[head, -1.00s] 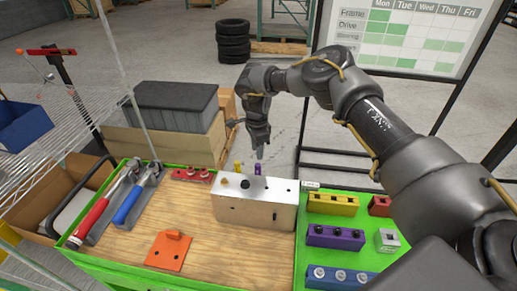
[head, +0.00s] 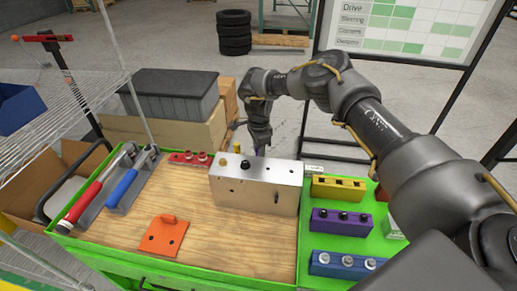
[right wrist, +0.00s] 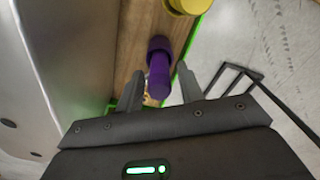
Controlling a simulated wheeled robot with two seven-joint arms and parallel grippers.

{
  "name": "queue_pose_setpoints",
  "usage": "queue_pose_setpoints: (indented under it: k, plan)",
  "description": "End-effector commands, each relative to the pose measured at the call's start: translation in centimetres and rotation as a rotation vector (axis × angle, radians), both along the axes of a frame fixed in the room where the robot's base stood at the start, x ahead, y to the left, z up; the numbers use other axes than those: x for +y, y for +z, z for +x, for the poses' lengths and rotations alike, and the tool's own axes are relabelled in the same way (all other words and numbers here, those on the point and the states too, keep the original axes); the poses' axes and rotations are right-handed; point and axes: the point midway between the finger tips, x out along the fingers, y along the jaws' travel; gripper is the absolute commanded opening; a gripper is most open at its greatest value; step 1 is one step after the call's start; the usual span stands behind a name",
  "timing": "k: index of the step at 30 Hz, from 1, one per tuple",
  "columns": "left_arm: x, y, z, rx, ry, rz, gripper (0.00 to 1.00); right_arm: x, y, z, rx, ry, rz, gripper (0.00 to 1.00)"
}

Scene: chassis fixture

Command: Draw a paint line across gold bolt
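The silver chassis box (head: 253,188) stands on the wooden bench top. The gold bolt (head: 223,163) sits on its top at the left end, with a dark bolt (head: 245,164) to its right. My right gripper (head: 261,149) points down behind the box. In the right wrist view, its open fingers (right wrist: 158,78) lie on either side of a purple marker (right wrist: 159,75), with a gap beside it. A yellow marker (right wrist: 188,4) stands farther off and also shows behind the box in the head view (head: 236,143). The purple marker is hidden in the head view. My left gripper is out of view.
Yellow (head: 338,188), purple (head: 341,221) and blue (head: 346,264) blocks stand at the right. An orange bracket (head: 165,237) lies in front left. Red-handled (head: 82,203) and blue-handled (head: 122,188) tools lie at the left. The wood at front centre is clear.

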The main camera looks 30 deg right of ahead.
Motion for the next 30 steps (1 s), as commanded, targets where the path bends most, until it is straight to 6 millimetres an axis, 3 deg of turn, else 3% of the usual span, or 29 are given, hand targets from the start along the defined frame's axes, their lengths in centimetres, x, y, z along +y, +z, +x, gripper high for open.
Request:
queue_pose_setpoints:
  k: [3,12,19,30]
  plan:
    - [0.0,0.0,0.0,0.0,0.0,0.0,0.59,0.0,0.0,0.0,0.0,0.0,0.0,0.37]
    - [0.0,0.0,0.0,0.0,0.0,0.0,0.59,0.0,0.0,0.0,0.001,0.0,0.0,0.0]
    - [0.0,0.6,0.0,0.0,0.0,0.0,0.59,0.0,0.7,0.0,0.0,0.0,0.0,0.0]
    - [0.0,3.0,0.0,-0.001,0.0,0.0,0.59,0.0,3.9,0.0,0.001,0.0,0.0,0.0]
